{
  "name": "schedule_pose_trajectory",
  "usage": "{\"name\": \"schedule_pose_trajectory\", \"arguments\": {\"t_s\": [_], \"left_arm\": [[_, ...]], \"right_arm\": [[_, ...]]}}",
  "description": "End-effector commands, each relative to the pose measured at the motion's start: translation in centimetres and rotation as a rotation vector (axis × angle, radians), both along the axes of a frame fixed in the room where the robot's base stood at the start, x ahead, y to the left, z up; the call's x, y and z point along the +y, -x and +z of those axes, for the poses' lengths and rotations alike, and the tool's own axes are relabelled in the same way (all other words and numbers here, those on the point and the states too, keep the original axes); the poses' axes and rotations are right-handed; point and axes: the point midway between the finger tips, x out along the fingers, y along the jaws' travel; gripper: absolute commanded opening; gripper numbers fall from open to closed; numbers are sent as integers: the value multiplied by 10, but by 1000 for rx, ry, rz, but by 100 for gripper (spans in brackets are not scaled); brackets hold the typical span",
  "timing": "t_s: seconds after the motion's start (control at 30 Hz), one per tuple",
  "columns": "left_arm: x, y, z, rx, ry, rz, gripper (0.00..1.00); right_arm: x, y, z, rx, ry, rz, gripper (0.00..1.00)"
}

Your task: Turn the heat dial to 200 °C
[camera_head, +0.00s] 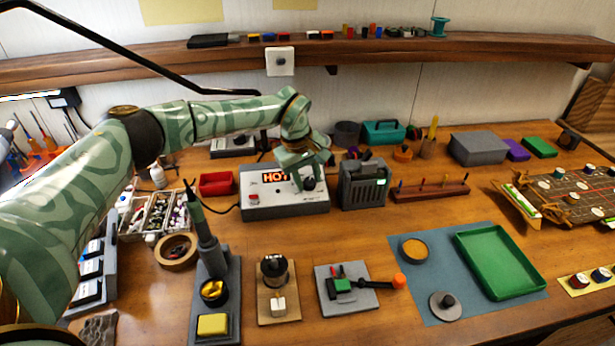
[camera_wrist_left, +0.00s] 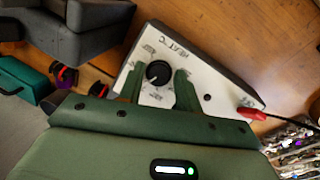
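The heat station (camera_head: 285,203) is a white and dark box with an orange lit display reading "HOT". Its black heat dial (camera_head: 309,184) sits on the right of the front panel, below my left gripper. In the left wrist view the dial (camera_wrist_left: 158,73) has printed marks around it, too small to read, beside the label "HEAT °C". My left gripper (camera_head: 303,178) is at the panel; its two green fingers (camera_wrist_left: 158,88) are spread apart on either side of the dial. Whether they touch it I cannot tell. My right gripper is not in view.
A red switch (camera_wrist_left: 252,114) sits at the panel's other end. A dark grey unit (camera_head: 364,184) stands close on the right of the station, and a red bin (camera_head: 216,183) on its left. A soldering iron stand (camera_head: 213,290) is in front.

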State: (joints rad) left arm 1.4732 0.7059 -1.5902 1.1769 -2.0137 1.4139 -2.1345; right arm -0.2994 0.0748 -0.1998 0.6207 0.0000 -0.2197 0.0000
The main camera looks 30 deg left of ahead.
Motion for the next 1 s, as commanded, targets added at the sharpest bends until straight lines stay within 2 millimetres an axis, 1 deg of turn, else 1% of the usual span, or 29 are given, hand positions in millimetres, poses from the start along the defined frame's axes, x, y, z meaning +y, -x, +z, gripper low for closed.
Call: {"name": "schedule_pose_trajectory", "arguments": {"t_s": [0.03, 0.07, 0.1, 0.37, 0.57, 0.77, 1.0], "left_arm": [[0, 0, 0, 0, 0, 0, 19], [0, 0, 0, 0, 0, 0, 11], [0, 0, 0, 0, 0, 0, 5], [0, 0, 1, -3, 4, 13, 6], [0, 1, 3, -20, 28, 81, 6], [1, 2, 5, -54, 71, 215, 6], [0, 4, 5, -105, 138, 423, 6]], "right_arm": [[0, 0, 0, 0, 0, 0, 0], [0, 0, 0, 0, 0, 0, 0], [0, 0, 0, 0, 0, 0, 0], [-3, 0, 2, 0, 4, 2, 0], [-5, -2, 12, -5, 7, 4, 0], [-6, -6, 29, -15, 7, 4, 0], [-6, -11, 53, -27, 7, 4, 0]]}}
